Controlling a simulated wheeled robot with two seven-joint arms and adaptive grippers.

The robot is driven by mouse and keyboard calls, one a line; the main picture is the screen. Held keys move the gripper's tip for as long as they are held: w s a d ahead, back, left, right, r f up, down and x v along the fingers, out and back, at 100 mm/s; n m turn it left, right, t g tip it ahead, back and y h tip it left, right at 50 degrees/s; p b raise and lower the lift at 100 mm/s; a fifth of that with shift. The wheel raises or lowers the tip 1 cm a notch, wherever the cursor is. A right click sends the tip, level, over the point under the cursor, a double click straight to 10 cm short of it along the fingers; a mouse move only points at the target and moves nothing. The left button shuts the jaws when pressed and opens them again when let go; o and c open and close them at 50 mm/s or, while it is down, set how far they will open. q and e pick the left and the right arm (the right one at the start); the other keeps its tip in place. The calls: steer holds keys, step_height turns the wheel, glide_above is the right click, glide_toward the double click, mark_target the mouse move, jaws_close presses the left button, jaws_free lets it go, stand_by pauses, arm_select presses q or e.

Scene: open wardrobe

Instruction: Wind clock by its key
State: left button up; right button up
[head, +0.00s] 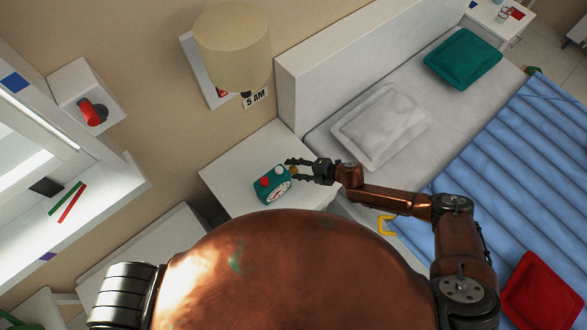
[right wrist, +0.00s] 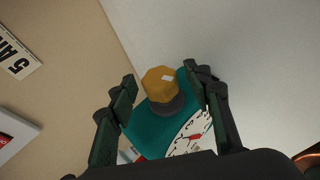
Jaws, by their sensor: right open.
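A teal clock (head: 272,187) with a white round dial and a red part on its side stands on the white nightstand (head: 238,160). In the right wrist view the clock (right wrist: 148,131) shows below a yellow many-sided key knob (right wrist: 160,84) on a dark stem. My right gripper (head: 290,169) is at the clock's right side. Its open fingers (right wrist: 164,86) stand on either side of the knob, with a gap visible on the left and a narrower one on the right. My left gripper is not in view.
A lamp (head: 232,45) and a "5 AM" sign (head: 255,98) are on the wall behind the nightstand. The bed (head: 520,150) with pillows lies to the right. A window ledge (head: 110,185) is at the left. The nightstand around the clock is mostly clear.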

steer(key=v, duration=1.1)
steer(key=shift+s, duration=0.1)
